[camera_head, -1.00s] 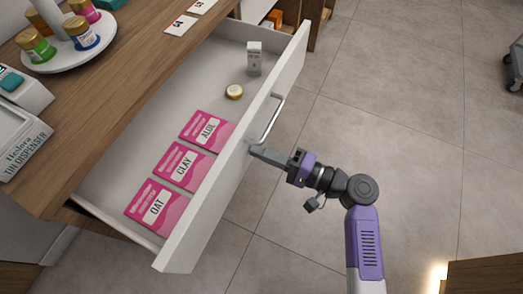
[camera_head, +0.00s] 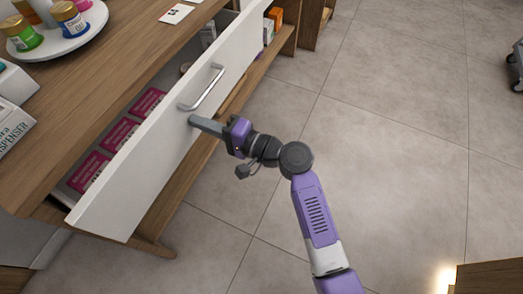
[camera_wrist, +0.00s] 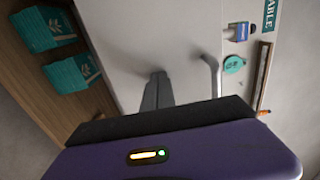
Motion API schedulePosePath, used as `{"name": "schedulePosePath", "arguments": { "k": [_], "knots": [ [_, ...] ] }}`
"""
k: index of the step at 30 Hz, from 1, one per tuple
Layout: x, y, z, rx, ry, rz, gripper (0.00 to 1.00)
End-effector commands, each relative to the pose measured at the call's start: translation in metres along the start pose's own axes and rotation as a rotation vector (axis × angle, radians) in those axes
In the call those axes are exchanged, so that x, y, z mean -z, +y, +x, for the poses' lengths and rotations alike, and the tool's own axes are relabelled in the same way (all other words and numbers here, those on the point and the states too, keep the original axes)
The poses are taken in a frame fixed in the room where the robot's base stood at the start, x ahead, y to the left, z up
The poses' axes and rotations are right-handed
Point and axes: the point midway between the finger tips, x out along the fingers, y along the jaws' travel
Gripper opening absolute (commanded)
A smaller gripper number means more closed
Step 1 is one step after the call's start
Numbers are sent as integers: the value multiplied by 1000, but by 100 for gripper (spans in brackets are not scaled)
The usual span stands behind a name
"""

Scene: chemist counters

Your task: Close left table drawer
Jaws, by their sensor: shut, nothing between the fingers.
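The white table drawer (camera_head: 150,140) is partly open in the head view, with a narrow gap between its front and the wooden table edge. Its metal bar handle (camera_head: 203,90) is on the front face and also shows in the wrist view (camera_wrist: 212,75). My gripper (camera_head: 193,121) is shut and empty. Its fingertips are at the drawer front, just below the handle and apart from the bar. In the wrist view the shut fingers (camera_wrist: 157,92) point at the pale drawer front (camera_wrist: 140,40); contact looks likely, but I cannot be sure.
Pink packets (camera_head: 120,135) lie inside the drawer, partly hidden by its front. A white round stand (camera_head: 65,38) with several jars sits on the wooden tabletop (camera_head: 110,70). An orange box (camera_head: 275,14) stands on a shelf behind.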

Motion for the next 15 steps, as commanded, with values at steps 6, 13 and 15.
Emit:
{"name": "schedulePosePath", "arguments": {
  "k": [6, 13, 15],
  "knots": [
    [-1, 4, 53, 1, -4, -2, 0],
    [0, 3, 87, 0, -1, -1, 0],
    [0, 2, 93, 0, -1, 0, 0]
  ]
}}
